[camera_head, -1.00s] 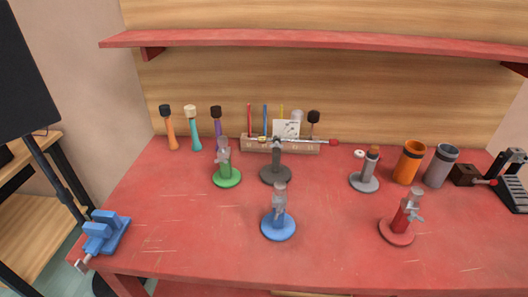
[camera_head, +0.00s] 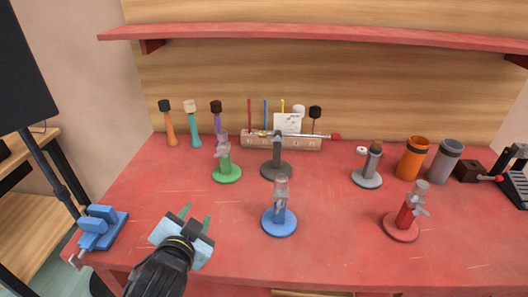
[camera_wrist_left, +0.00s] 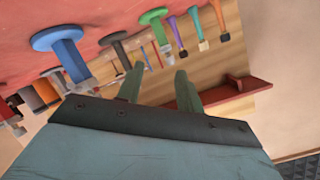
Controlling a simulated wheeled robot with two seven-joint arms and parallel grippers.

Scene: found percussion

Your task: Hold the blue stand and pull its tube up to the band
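The blue stand (camera_head: 279,222) is upright on the red table, front centre. It has a round blue base and a blue post, with a grey, partly see-through tube (camera_head: 281,188) on its upper part. I cannot make out a band on it. My left gripper (camera_head: 197,217) is in the front left of the head view, left of the stand and apart from it. Its two green fingers are spread and empty. In the left wrist view the fingers (camera_wrist_left: 157,85) are apart, and the blue stand (camera_wrist_left: 57,38) shows at upper left. My right gripper is not in view.
A green stand (camera_head: 227,174), a dark stand (camera_head: 277,170), a grey stand (camera_head: 367,179) and a red stand (camera_head: 401,228) stand around. A blue vise (camera_head: 100,232) is at the left edge. Orange (camera_head: 412,158) and grey (camera_head: 446,160) cups stand right. The table front is mostly clear.

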